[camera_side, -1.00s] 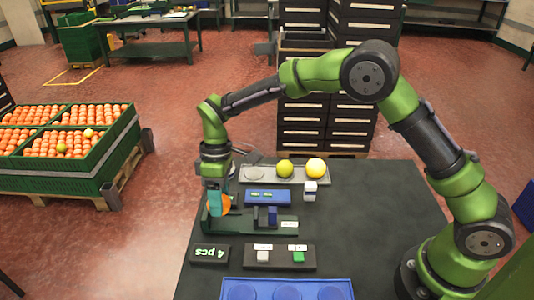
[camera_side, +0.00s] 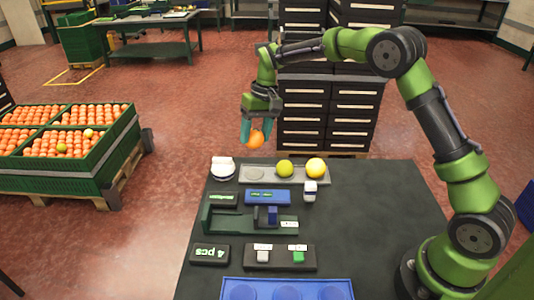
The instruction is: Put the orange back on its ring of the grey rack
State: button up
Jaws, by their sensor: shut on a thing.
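My gripper (camera_side: 257,130) is shut on an orange (camera_side: 256,139) and holds it in the air, above and just beyond the far edge of the table. The grey rack (camera_side: 270,174) lies along the far side of the table. Its left ring (camera_side: 254,173) is empty. A green-yellow fruit (camera_side: 285,169) sits in the middle of the rack and a larger yellow fruit (camera_side: 315,168) at its right end. The orange is apart from the rack, roughly over its left end in the picture.
A white round item (camera_side: 222,167) stands left of the rack. A blue tray (camera_side: 345,292) is at the near edge. The table's right side is clear.

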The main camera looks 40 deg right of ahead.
jog(key=shift+w+m, duration=0.1)
jog(key=shift+m, duration=0.2)
jog(key=x, duration=0.3)
jog(key=d+x, duration=0.1)
jog(key=x, duration=0.2)
jog(key=d+x, duration=0.1)
jog(key=x, duration=0.2)
jog(key=shift+s+a+f, duration=0.1)
jog(key=shift+s+f, duration=0.2)
jog(key=shift+f, duration=0.3)
jog(key=o, duration=1.1)
jog(key=shift+f, duration=0.1)
jog(key=shift+c, duration=0.2)
